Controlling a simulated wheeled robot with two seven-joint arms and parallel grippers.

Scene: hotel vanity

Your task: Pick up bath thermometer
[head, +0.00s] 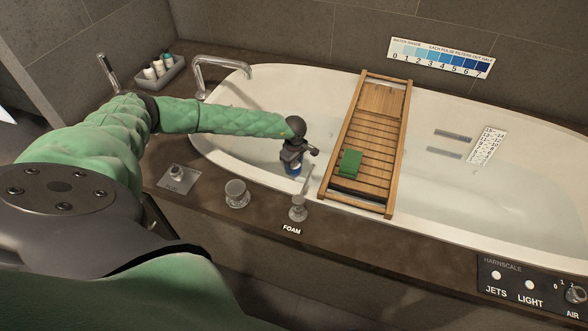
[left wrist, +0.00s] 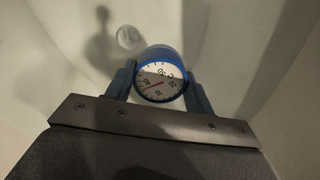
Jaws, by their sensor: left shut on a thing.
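The bath thermometer (left wrist: 160,80) has a round white dial with numbers, a red needle and a blue rim. It sits between the two fingers of my left gripper (left wrist: 160,88) in the left wrist view, and the gripper is shut on it. In the head view my left gripper (head: 291,160) points down inside the bathtub's left end. Only a small blue part of the thermometer (head: 292,169) shows there under the gripper. My right gripper is not in view.
A wooden caddy (head: 351,130) with a green cloth (head: 350,161) spans the white tub (head: 465,105) just right of my gripper. A faucet (head: 220,65) stands at the back left. Knobs (head: 236,194) and a FOAM lever (head: 298,208) line the front ledge.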

